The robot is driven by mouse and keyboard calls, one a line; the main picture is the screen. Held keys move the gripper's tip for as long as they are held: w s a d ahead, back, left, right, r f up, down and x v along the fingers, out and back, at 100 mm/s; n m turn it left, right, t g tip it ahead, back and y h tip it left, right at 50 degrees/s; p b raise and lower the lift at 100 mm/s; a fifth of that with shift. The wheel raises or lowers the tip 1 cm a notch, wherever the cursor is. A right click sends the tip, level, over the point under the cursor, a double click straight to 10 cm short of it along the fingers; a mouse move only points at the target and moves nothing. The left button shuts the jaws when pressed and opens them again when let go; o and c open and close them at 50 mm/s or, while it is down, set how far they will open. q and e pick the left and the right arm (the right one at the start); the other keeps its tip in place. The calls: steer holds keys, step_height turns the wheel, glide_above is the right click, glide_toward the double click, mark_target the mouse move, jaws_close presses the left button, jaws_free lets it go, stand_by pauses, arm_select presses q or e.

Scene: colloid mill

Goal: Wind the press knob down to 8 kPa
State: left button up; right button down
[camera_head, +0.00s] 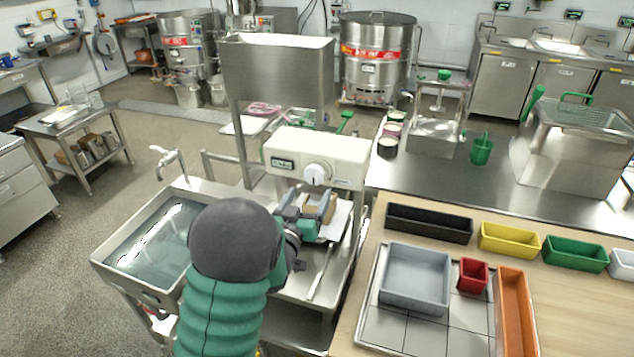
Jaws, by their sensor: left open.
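The press is a cream-white box (345,160) on a steel frame in the middle of the head view. A round white knob (317,174) sits on its front face. A small dark-framed display (283,163) is to the left of the knob; its reading is too small to make out. My left gripper (309,206) is open just below the knob and apart from it in the picture. A tan block (321,209) shows at the gripper's fingers; I cannot tell whether it lies between or behind them. My right gripper is out of view.
A steel basin of water (153,243) is at the left, with a tap (168,160) behind it. A wooden table at the right holds a grey bin (415,277), a red bin (472,275) and an orange tray (515,315). A steel hopper (277,72) rises behind the press.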

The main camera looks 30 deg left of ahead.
mark_target(314, 177)
arm_select(q)
steer(key=w+a, duration=0.1)
steer(key=w, duration=0.1)
steer(key=w+a, duration=0.2)
steer(key=w+a+f+p, duration=0.1)
steer(key=w, duration=0.2)
steer(key=shift+a, duration=0.35)
steer(key=shift+w+d, duration=0.15)
steer(key=shift+w, duration=0.05)
steer(key=shift+d+r, duration=0.3)
steer(key=shift+d, duration=0.5)
steer(key=shift+c, duration=1.3)
steer(key=shift+a+f, duration=0.15)
steer(key=shift+a, duration=0.4)
steer(key=c, duration=0.7)
steer(key=shift+a, duration=0.1)
steer(key=shift+c, duration=2.1)
steer(key=shift+d, duration=0.3)
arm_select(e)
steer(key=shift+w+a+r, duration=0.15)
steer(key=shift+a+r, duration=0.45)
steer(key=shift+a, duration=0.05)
